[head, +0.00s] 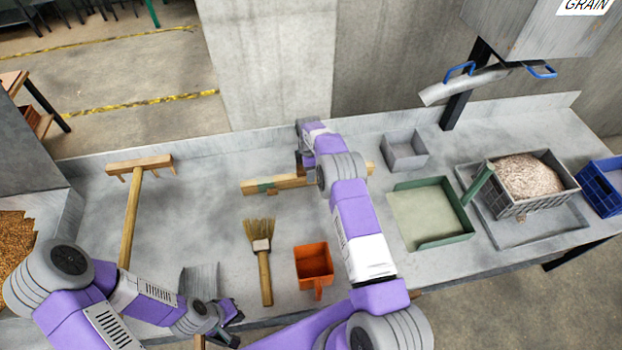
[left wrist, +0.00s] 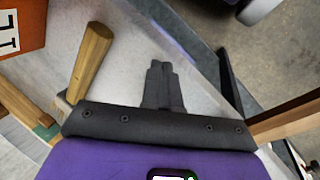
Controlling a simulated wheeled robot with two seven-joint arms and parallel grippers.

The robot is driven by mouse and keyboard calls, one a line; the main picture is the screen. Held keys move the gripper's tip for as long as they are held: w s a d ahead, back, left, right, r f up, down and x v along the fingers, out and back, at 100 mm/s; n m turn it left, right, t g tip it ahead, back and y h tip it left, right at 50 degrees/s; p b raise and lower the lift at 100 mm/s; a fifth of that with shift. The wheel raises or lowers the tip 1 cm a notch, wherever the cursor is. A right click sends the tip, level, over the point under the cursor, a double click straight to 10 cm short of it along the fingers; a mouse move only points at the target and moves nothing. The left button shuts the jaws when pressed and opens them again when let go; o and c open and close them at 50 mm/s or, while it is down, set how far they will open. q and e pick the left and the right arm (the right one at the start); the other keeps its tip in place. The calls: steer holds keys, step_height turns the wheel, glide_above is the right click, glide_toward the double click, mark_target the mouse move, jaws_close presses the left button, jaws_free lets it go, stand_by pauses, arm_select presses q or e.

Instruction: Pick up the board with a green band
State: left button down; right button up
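The board with a green band (head: 288,183) is a long piece of pale wood lying on the grey bench, with the band (head: 267,186) near its left end. My right arm crosses over its middle and hides part of it. My right gripper is hidden behind that arm, so I cannot see whether it touches the board. My left gripper (head: 236,326) is low over the front of the bench, well apart from the board. In the left wrist view its two fingers (left wrist: 163,84) are together with nothing between them. A green-banded piece of wood (left wrist: 45,127) shows at that view's left edge.
A brush (head: 263,262) and an orange scoop (head: 313,264) lie in front of the board. A wooden rake (head: 131,215) lies left. A grey box (head: 404,151), a green-rimmed tray (head: 446,240) and a grain-filled crate (head: 531,205) stand right. The bench's back wall runs behind.

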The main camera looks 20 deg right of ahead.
steer(key=shift+c, duration=0.4)
steer(key=shift+r, duration=0.1)
jaws_close()
stand_by(0.8)
